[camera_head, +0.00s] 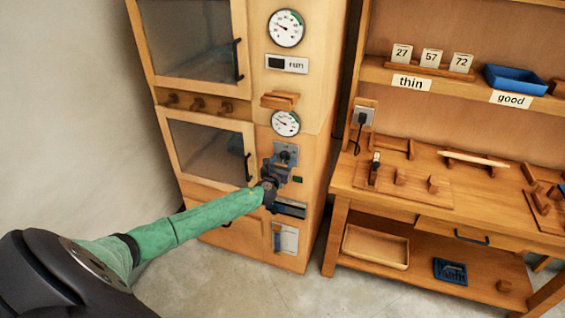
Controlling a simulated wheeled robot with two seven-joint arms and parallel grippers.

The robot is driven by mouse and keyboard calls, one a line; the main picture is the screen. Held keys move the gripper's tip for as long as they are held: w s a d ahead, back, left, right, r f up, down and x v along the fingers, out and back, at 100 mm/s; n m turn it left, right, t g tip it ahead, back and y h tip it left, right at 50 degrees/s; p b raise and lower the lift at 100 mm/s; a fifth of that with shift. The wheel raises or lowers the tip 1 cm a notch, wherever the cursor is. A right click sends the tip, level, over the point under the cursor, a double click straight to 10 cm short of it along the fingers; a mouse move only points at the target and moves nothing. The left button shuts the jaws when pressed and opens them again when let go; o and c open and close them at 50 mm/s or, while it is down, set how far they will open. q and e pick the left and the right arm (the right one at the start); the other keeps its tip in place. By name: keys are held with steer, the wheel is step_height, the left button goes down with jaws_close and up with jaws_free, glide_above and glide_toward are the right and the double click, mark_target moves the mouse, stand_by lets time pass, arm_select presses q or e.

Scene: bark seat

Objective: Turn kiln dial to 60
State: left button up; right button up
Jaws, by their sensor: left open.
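The kiln (258,138) is a tall wooden cabinet with two glass-fronted doors on its left and a control column on its right. On that column, a dial plate (286,149) shows just above my left gripper (278,170). My left arm, in a green sleeve, reaches in from the lower left. The gripper is open, close in front of the plate, and hides most of the knob. I cannot tell whether the jaws touch it or what number it points to. A round gauge (286,123) sits above the plate. My right gripper is not in view.
A second gauge (286,28) and a small display (286,64) are higher on the column. The lower door handle (247,167) is just left of my gripper. A workbench (390,197) with tools stands to the right. Floor in front is clear.

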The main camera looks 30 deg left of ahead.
arm_select(q)
steer(key=shift+s+f, duration=0.1)
steer(key=shift+s, duration=0.15)
steer(key=b+v, duration=0.2)
steer(key=v, duration=0.5)
steer(key=shift+b, duration=0.35)
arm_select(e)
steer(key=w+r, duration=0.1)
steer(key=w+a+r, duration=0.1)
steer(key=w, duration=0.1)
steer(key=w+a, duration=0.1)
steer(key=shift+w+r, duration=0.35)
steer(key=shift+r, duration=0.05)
arm_select(q)
steer(key=shift+s, duration=0.1)
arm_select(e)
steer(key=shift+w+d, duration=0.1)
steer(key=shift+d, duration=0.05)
